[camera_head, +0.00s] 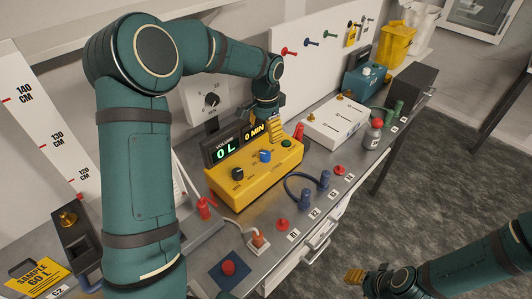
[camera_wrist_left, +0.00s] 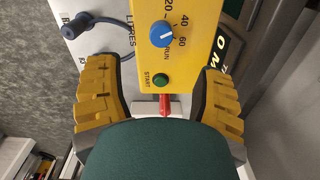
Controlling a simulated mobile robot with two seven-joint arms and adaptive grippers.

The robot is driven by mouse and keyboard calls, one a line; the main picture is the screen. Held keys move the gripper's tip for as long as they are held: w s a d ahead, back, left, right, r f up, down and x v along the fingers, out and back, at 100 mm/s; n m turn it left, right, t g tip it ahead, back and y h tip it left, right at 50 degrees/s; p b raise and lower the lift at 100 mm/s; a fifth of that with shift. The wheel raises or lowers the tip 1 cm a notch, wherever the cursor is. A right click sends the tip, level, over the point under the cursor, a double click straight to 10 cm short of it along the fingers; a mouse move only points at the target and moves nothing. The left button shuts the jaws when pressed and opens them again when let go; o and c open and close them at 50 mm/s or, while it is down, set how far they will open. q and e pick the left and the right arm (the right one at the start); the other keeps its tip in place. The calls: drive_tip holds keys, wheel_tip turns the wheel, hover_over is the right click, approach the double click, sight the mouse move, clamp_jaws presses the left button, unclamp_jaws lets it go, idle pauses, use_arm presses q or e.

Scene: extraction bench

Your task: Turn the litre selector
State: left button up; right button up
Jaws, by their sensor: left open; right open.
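The yellow control box (camera_head: 225,187) stands on the bench. It carries a black knob (camera_head: 238,173), a blue knob (camera_head: 265,156) and a green START button (camera_head: 286,143). In the left wrist view the blue knob (camera_wrist_left: 161,34) has a white pointer line, the numbers 20, 40 and 60 and a LITRES label by it. My left gripper (camera_head: 272,125) is open above the green-button end of the box. Its spread fingers (camera_wrist_left: 154,75) flank that end, with the blue knob beyond them, apart and untouched. My right gripper (camera_head: 354,276) is open and empty, low over the floor.
A display (camera_head: 228,150) behind the box reads 0 L and 0 MIN. A blue cable (camera_head: 292,181) loops over the bench before the box. A red plug (camera_head: 299,131) stands at its right end. A white unit (camera_head: 335,122) and a red-capped bottle (camera_head: 373,134) stand further right.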

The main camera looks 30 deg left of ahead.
sight(266, 154)
use_arm(q)
wheel_tip(266, 154, down, 11)
drive_tip(key=shift+w+r, duration=0.1)
drive_tip(key=shift+o, duration=0.2)
clamp_jaws()
